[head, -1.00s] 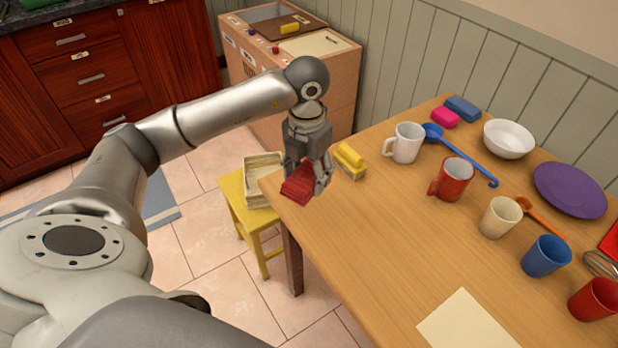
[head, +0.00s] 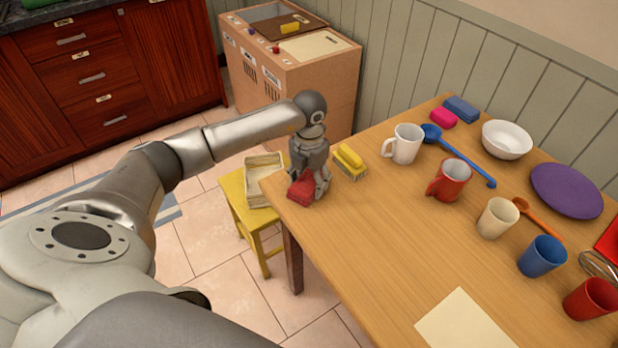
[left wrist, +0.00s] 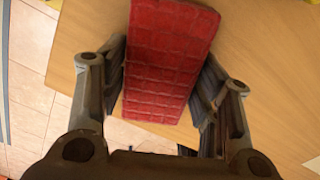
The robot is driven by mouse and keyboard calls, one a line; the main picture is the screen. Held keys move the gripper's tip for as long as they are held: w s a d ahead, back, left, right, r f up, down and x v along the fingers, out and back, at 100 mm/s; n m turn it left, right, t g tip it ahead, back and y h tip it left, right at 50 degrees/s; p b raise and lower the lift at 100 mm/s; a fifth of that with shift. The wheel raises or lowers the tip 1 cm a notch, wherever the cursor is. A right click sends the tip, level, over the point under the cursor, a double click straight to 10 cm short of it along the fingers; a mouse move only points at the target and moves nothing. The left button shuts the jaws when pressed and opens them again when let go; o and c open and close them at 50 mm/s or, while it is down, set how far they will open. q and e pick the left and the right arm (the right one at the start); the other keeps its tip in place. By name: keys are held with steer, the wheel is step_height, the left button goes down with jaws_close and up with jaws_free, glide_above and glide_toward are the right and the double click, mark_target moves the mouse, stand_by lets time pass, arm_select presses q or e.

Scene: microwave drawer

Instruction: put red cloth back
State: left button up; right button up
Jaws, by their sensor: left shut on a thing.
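The red cloth (head: 303,188) is a folded block with a grid texture. It is at the near-left corner of the wooden table in the head view. My left gripper (head: 309,184) points down and is shut on it. In the left wrist view the red cloth (left wrist: 170,60) lies between the two fingers of my left gripper (left wrist: 163,85), with the table top (left wrist: 250,60) behind it. I cannot tell whether the cloth touches the table. My right gripper is not in view.
A yellow sponge (head: 350,158) sits close to the right of my left gripper. A white mug (head: 404,144) and red mug (head: 450,180) stand farther right. A yellow stool (head: 232,192) with a pale tray (head: 262,165) stands left of the table.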

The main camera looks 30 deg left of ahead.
mark_target(309, 180)
arm_select(q)
steer(key=shift+f, duration=0.1)
steer(key=o, duration=0.9)
step_height(309, 180, up, 12)
steer(key=b, duration=0.1)
steer(key=shift+r, duration=0.2)
